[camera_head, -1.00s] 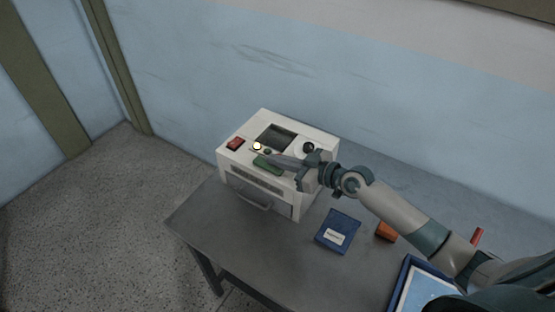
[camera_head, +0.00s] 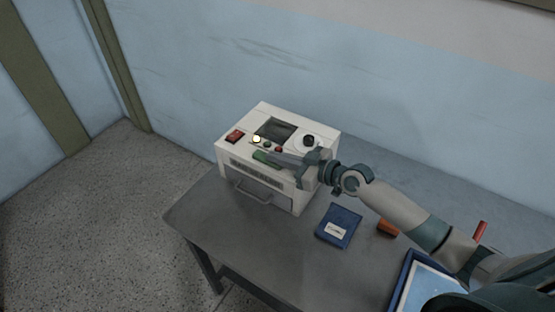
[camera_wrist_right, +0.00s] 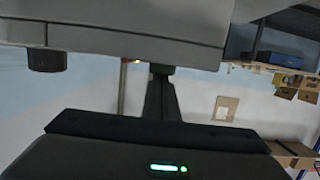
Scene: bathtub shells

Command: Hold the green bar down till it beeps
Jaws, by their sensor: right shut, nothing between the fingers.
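The green bar (camera_head: 262,156) is on the sloped front top edge of a white box-shaped machine (camera_head: 318,146). My right gripper (camera_head: 279,158) is shut and empty, reaching in from the right. Its fingertips lie at the bar's right end and hide part of it. In the right wrist view the shut fingers (camera_wrist_right: 162,97) end at a dark green piece (camera_wrist_right: 161,70) at the machine's edge. They appear to touch it; how far it is pressed I cannot tell. A pale round lamp (camera_head: 257,139) glows above the bar. My left gripper is out of view.
The machine has a red switch (camera_head: 235,136), a dark screen (camera_head: 275,129), a black knob (camera_head: 308,141) and a front handle (camera_head: 253,193). On the grey table (camera_head: 250,250) are a blue box (camera_head: 338,226), an orange block (camera_head: 387,227) and a blue-rimmed tray (camera_head: 403,280).

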